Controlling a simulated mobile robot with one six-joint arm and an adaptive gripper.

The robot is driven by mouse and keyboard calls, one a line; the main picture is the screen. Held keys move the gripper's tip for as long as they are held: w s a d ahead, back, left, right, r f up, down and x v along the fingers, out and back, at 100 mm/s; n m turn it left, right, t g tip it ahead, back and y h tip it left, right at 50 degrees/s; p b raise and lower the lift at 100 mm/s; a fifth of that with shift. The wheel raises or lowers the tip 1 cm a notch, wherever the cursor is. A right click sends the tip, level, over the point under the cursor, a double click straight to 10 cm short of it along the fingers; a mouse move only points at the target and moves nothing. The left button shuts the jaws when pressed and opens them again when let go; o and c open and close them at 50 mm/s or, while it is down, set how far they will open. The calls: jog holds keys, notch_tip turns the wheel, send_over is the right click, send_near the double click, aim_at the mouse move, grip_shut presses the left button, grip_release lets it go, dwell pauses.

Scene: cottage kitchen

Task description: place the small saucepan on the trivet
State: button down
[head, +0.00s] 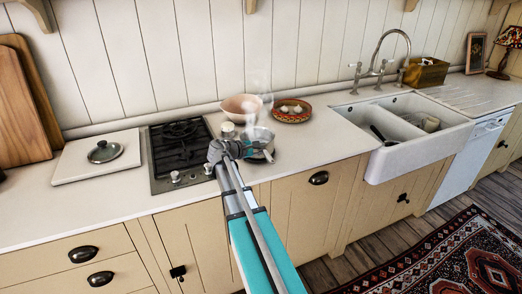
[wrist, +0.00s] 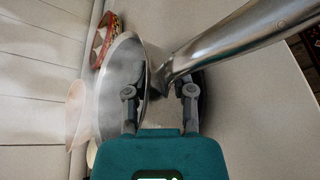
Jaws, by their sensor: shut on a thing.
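The small saucepan (head: 259,135) is metal and steaming, right of the hob in the head view. In the wrist view the pan (wrist: 121,75) is at left, and its metal handle (wrist: 235,35) runs to the upper right. My gripper (wrist: 160,91) is shut on the handle close to the pan's rim. In the head view my gripper (head: 248,149) reaches across the pan's near side. I cannot clearly make out a trivet. A dark curved edge (wrist: 205,95) shows behind the right finger; I cannot tell what it is. Whether the pan touches the counter is unclear.
A pink bowl (head: 240,107) and a patterned dish (head: 291,111) with pale items stand behind the pan. A small white pot (head: 227,130) is beside it. The black hob (head: 182,148) is left, the sink (head: 415,150) right. Counter before the sink is clear.

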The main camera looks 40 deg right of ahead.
jog(key=shift+c, duration=2.2)
grip_release()
jog(key=shift+r, duration=0.1)
jog(key=shift+a+r, duration=0.2)
jog(key=shift+a, duration=0.4)
jog(key=p+v, duration=0.3)
jog(key=v, duration=0.7)
jog(key=shift+a, duration=0.35)
jog(key=shift+r, duration=0.1)
